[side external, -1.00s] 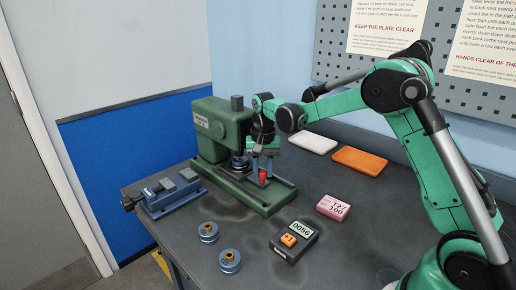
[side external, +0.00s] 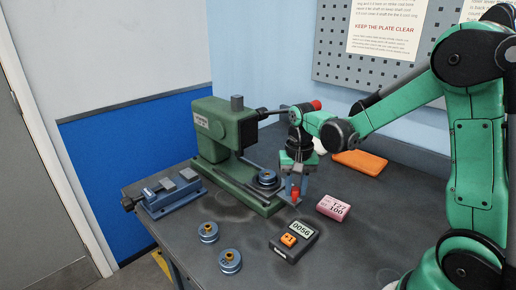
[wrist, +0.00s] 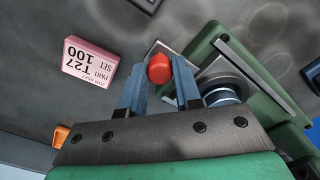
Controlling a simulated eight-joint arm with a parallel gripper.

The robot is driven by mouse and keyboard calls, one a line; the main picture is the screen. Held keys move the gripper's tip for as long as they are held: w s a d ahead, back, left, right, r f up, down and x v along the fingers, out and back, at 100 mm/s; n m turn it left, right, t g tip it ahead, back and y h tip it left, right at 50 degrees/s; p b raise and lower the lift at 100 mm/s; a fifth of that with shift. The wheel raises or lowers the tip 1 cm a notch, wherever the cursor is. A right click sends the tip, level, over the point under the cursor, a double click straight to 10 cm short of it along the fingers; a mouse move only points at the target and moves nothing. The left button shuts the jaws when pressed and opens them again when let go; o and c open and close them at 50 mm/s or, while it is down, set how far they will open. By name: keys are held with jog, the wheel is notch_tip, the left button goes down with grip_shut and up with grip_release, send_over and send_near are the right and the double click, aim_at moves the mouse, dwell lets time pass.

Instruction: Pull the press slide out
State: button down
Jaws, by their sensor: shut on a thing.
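The green press (side external: 222,130) stands at the back left of the bench, its base running toward the front right. The press slide (wrist: 224,72) shows as a grey plate on the green base and carries a blue ringed part (side external: 267,178), which also shows in the wrist view (wrist: 222,95). That part lies clear of the press head, out along the base. My gripper (side external: 294,192) is at the slide's outer end, shut on its red knob (wrist: 159,69). The fingers hide part of the slide's end in the side view.
A dark lever with a red ball (side external: 316,105) extends from the press behind my wrist. A blue vise (side external: 170,192), two blue ringed parts (side external: 208,231), a meter (side external: 294,242) and a pink label block (side external: 332,207) are around the base. An orange block (side external: 361,163) lies behind.

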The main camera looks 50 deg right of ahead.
jog(key=shift+s, duration=0.3)
jog(key=c, duration=0.6)
grip_release()
jog(key=shift+r, duration=2.8)
jog(key=s+a+r+n+t, duration=0.2)
jog(key=s+a+n+t, duration=0.2)
jog(key=a+n+t, duration=0.3)
jog(key=shift+a+r+n, duration=0.25)
jog(key=shift+a+n, duration=0.75)
